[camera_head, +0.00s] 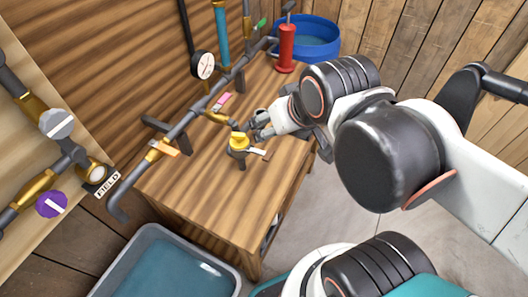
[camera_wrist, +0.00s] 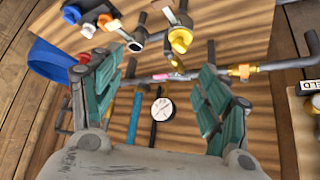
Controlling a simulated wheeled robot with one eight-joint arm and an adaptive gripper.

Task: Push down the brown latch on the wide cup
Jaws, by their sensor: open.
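I cannot make out a wide cup with a brown latch in either view. My gripper (camera_head: 260,128) is at the right side of the wooden bench top, close to a yellow-topped brass fitting (camera_head: 238,142) on a short upright stem. A small pale lever with a brown end (camera_head: 259,152) sticks out right of that fitting. In the wrist view my gripper (camera_wrist: 160,68) is open, its teal pads wide apart with nothing held between them. The yellow fitting (camera_wrist: 180,39) shows beyond the fingertips there, beside a grey fitting with a pale handle (camera_wrist: 131,43).
A grey pipe (camera_head: 190,117) with valves and a pressure gauge (camera_head: 203,64) runs along the bench (camera_head: 205,200). A red pump (camera_head: 287,50) and blue tub (camera_head: 318,27) stand at the back. A grey bin (camera_head: 150,235) sits in front. Bare bench lies nearer the front.

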